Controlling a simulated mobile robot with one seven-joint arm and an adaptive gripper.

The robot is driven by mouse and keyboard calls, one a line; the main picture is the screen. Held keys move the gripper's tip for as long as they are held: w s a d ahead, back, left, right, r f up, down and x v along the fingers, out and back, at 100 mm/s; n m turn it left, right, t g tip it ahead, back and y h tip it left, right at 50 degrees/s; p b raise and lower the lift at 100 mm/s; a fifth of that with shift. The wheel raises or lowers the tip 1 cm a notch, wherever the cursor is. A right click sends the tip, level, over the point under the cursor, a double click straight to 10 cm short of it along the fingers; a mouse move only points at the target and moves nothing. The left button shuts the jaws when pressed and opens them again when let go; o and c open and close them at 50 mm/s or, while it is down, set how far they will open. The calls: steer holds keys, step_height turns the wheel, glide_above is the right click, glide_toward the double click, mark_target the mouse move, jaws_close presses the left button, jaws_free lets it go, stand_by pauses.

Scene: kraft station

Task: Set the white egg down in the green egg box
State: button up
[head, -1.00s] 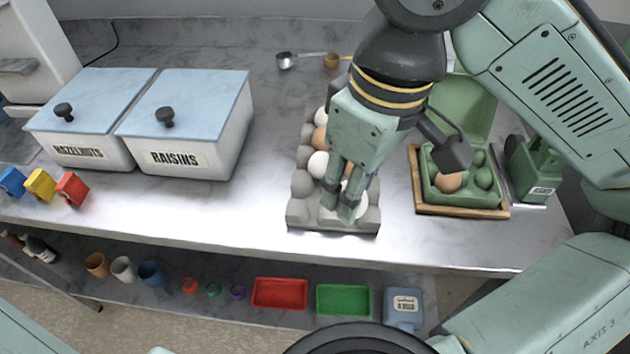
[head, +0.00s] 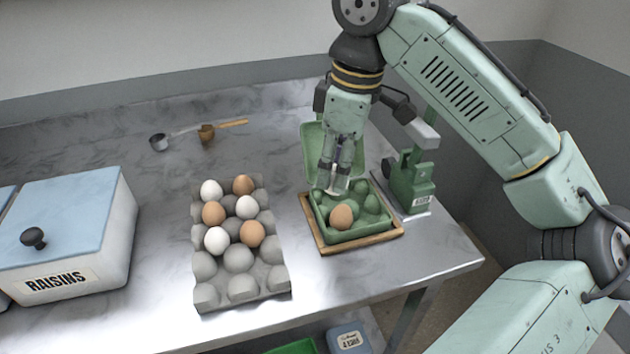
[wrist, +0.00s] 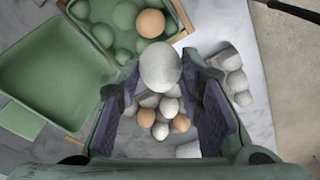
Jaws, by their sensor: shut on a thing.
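My gripper (head: 337,186) is shut on the white egg (wrist: 160,67), which shows between the fingers in the wrist view. In the head view the fingers hide most of this egg. The gripper points down over the left rear part of the green egg box (head: 352,236). The box's lid (head: 318,145) stands open at the back. A brown egg (head: 341,217) sits in a front cup, and the other cups I can see look empty. The box, with its brown egg, also shows at the upper left of the wrist view (wrist: 102,58). I cannot tell whether the held egg touches a cup.
The box stands on a wooden tray (head: 374,242). A grey egg carton (head: 243,295) with several white and brown eggs is to the left. A green device (head: 410,184) stands close on the right.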

steer(key=w+d+f, duration=0.2)
steer(key=w+d, duration=0.3)
steer(key=w, duration=0.3)
steer(key=shift+d, duration=0.3)
steer(key=shift+f, duration=0.15)
steer(key=shift+f+b, duration=0.45)
steer(key=shift+f, duration=0.8)
steer(key=shift+f, duration=0.4)
stand_by(0.4)
steer(key=o, duration=0.8)
steer(key=shift+o, duration=0.2)
steer(key=shift+r, duration=0.1)
